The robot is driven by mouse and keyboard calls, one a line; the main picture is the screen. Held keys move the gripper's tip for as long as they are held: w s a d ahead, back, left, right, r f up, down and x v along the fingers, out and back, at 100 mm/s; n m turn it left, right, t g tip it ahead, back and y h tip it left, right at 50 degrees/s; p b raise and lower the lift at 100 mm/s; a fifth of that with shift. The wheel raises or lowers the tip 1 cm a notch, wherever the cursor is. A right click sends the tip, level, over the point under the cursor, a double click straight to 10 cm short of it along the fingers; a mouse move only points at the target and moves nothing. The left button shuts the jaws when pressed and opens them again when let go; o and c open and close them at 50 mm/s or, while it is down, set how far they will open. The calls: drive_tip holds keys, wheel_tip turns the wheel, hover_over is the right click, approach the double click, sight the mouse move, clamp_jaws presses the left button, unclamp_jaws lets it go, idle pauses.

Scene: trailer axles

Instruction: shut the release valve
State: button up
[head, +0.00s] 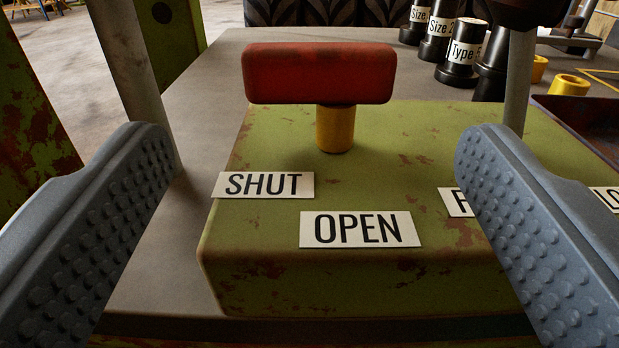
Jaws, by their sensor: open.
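The release valve has a red bar handle (320,73) on a short yellow stem (335,128). It stands on a worn green block (330,265). The handle lies crosswise, left to right in the picture. A "SHUT" label (263,185) is at the block's left edge, and an "OPEN" label (360,229) is at its front, below the stem. My gripper (310,190) is open, with one grey studded finger on each side of the picture. The handle is beyond and between the fingers, and neither finger touches it.
Black cylinders labelled by size and type (459,52) stand at the back right. Yellow rings (569,85) and a dark tray (590,120) are at the right. My right finger partly covers another label (457,202). The grey tabletop (215,75) is bare left of the handle.

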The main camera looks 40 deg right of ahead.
drive_tip(key=v, duration=0.6)
idle(0.3)
